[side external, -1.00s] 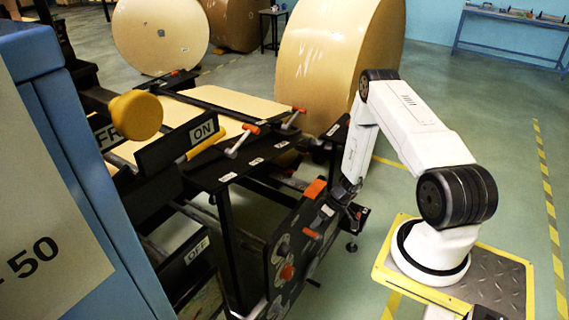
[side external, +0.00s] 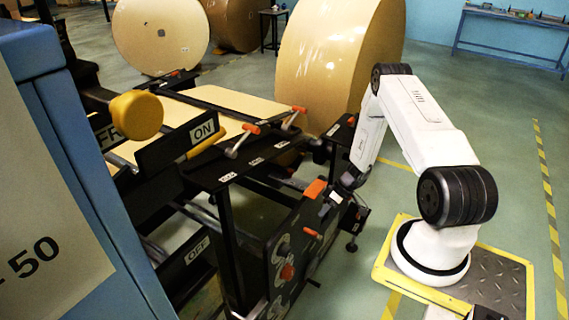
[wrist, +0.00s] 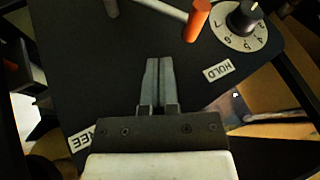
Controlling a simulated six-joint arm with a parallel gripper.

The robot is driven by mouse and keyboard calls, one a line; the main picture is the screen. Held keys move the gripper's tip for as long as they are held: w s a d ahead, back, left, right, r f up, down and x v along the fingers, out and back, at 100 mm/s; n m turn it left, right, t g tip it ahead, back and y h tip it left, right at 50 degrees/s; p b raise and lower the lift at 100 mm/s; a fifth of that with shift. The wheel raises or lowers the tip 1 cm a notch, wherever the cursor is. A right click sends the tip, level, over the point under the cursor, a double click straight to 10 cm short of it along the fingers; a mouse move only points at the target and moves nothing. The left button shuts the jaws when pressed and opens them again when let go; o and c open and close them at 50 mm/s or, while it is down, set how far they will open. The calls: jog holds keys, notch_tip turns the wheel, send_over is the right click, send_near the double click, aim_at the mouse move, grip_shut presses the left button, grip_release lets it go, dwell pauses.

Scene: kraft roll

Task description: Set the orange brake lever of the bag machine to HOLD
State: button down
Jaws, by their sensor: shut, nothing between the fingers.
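In the wrist view the orange-tipped lever (wrist: 197,20) has a pale rod running to the upper left over a black panel. A white HOLD label (wrist: 218,71) lies just below and right of the orange tip. A FREE label (wrist: 86,138) is at the lower left. My gripper (wrist: 158,62) is shut and empty, pointing at the panel below and left of the orange tip, apart from it in the picture. In the side view my gripper (side external: 339,192) is just right of an orange piece (side external: 315,188) on the machine's end; I cannot tell if that is the same lever.
A numbered dial (wrist: 241,28) with a black knob sits right of the orange tip. The bag machine (side external: 240,172) carries other orange-tipped levers (side external: 251,128) on top. A large kraft roll (side external: 335,75) stands behind. Floor is open right of my base.

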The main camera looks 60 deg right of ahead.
jog(key=a+v, duration=0.1)
jog(key=v, duration=0.7)
jog(key=shift+r, duration=0.5)
jog(key=shift+a, duration=0.1)
jog(key=w+a+r+g+h, duration=0.2)
jog(key=w+a+r+g, duration=0.2)
jog(key=a+r, duration=0.85)
jog(key=s+a+r+t+h, duration=0.1)
jog(key=s+a+r, duration=0.1)
jog(key=a+r, duration=0.2)
jog(key=s+a+r+m+t+h, duration=0.1)
jog(key=a+r, duration=0.4)
jog(key=a, duration=0.6)
jog(key=shift+s+h, duration=0.45)
jog(key=shift+h, duration=0.35)
